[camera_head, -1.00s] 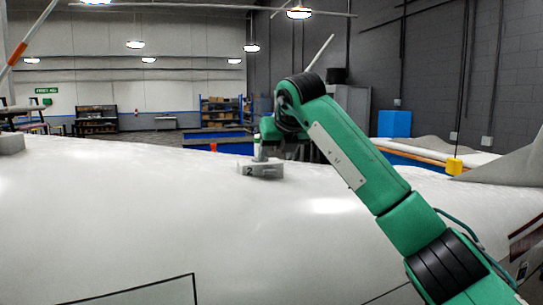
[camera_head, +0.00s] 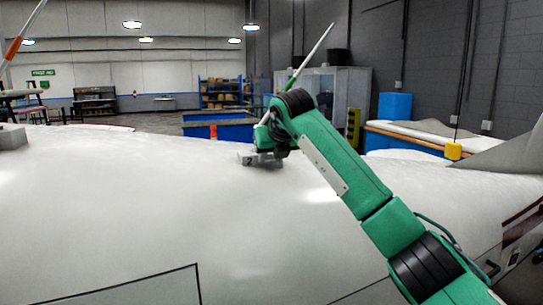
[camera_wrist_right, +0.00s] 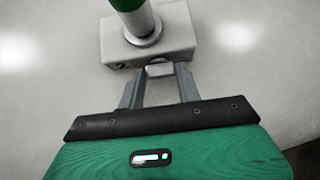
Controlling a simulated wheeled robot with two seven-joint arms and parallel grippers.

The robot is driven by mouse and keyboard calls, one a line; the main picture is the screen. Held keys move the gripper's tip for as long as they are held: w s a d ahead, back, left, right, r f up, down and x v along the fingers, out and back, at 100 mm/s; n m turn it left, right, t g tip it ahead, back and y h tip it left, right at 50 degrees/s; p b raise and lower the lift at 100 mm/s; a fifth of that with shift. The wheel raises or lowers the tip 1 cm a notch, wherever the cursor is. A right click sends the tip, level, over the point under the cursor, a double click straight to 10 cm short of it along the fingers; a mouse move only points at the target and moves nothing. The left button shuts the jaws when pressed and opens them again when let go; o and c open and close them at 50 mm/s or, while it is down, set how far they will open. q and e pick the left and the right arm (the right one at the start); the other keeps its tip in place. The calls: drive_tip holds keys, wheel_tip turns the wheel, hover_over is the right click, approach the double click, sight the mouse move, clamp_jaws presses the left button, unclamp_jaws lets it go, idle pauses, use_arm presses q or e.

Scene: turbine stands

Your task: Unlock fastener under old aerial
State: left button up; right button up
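A tilted white aerial with a green band (camera_head: 291,82) rises from a grey block marked 2 (camera_head: 246,160) on the white curved hull. A small grey fastener (camera_wrist_right: 159,69) juts from the block's near side. My right gripper (camera_wrist_right: 158,72) is open, with one fingertip on each side of the fastener; I cannot tell whether they touch it. In the head view my right gripper (camera_head: 264,146) is partly hidden by its wrist. My left gripper is not in view.
Another aerial with an orange band (camera_head: 14,47) stands at the far left above a grey block (camera_head: 12,137). A yellow box (camera_head: 453,151) hangs on a cable at right, near a grey fin (camera_head: 505,152). The hull around block 2 is clear.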

drive_tip(key=shift+s+a+f+n+t+h+b, duration=0.1)
drive_tip(key=shift+a+n+t+h+b, duration=0.2)
drive_tip(key=shift+h+b, duration=0.65)
drive_tip(key=n+h+b, duration=0.1)
drive_tip(key=t+h+b, duration=0.1)
drive_tip(key=b, duration=0.1)
drive_tip(key=shift+s+a+n, duration=0.1)
drive_tip(key=shift+a+n, duration=0.15)
drive_tip(key=shift+n, duration=0.15)
drive_tip(key=o, duration=1)
drive_tip(key=shift+f, duration=0.1)
